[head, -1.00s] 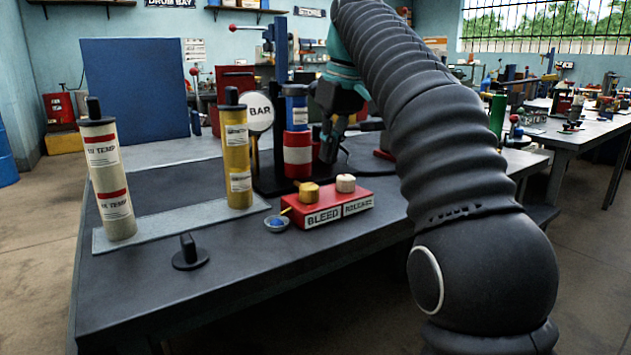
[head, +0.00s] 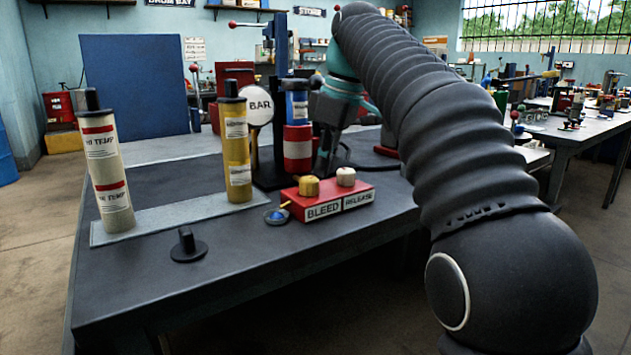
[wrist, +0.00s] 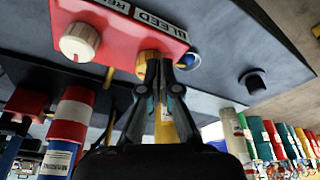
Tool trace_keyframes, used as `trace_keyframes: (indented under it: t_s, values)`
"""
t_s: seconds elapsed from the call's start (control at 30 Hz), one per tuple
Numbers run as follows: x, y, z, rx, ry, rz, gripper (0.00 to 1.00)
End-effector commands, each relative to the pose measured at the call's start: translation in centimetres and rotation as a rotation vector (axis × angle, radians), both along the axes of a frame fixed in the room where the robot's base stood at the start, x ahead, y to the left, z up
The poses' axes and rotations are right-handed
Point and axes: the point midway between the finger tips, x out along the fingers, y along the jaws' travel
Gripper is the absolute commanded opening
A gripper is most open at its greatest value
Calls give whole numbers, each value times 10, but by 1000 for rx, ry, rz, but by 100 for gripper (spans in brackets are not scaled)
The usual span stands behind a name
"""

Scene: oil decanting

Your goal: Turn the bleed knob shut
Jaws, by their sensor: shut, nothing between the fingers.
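The brass bleed knob (head: 309,186) sits on the left of the red block (head: 322,209), above its BLEED label. The cream release knob (head: 346,177) stands to its right. My gripper (head: 322,172) is behind the block in the head view, pointing down, its tips partly hidden. In the wrist view, my gripper (wrist: 158,63) has its fingers together, with the tips in front of the bleed knob (wrist: 146,61) and overlapping its right part. I cannot tell whether they touch it. Nothing is held. The release knob (wrist: 80,42) is clear to the left.
A small dish (head: 277,216) stands left of the block. A yellow cylinder (head: 236,150), a cream cylinder (head: 107,175) and a black knob on a disc (head: 188,246) are further left. A red-and-white cylinder (head: 297,150) stands close behind the block. The front tabletop is mostly clear.

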Motion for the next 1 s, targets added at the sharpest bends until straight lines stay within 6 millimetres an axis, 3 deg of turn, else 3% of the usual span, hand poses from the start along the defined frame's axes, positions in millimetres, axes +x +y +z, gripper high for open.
trace_keyframes:
  t_s: [0.1, 0.3, 1.0]
  values:
    - [0, 0, -15, 0, 0, 0, 0]
    - [0, 0, -24, 0, -1, 0, 0]
    - [1, 1, -24, 1, -1, -1, 0]
